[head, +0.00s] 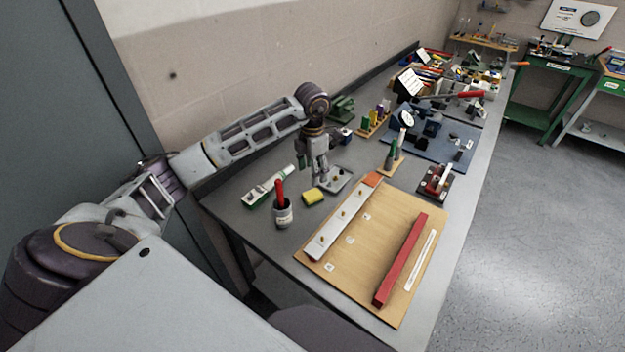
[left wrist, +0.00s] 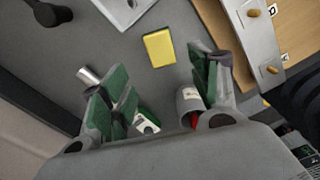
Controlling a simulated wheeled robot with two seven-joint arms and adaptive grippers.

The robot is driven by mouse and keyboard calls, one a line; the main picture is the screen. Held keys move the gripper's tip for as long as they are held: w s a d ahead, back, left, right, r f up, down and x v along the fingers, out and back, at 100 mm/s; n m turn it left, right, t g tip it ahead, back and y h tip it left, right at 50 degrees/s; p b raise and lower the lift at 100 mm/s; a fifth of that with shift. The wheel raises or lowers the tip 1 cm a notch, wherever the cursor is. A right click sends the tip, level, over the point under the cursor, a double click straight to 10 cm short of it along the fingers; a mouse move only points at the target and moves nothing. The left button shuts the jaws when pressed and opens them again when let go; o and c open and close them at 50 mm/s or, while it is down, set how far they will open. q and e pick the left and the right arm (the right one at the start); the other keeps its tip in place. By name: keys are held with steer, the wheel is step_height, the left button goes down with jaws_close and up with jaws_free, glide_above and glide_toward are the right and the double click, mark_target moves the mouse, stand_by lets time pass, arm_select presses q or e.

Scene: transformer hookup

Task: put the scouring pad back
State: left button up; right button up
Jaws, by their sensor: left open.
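The scouring pad (head: 313,197) is a small yellow block lying flat on the grey bench. It also shows in the left wrist view (left wrist: 159,48), ahead of the fingers and between their lines, with a dark edge. My left gripper (head: 321,182) is open and empty, pointing down above the bench just behind the pad. In the left wrist view its green-padded fingers (left wrist: 160,78) stand wide apart, and neither touches the pad. A shallow grey metal tray (head: 341,181) lies behind and right of the pad, partly hidden by the gripper. My right gripper is not in view.
A cup (head: 283,217) with a red-handled tool stands left of the pad. A green-and-white device (head: 262,190) lies behind the cup. A wooden board (head: 375,232) with a white strip and red bar is at right. Bare bench (head: 240,217) shows at far left.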

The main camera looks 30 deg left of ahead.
arm_select(q)
steer(key=shift+r, duration=1.05)
steer(key=shift+f, duration=0.1)
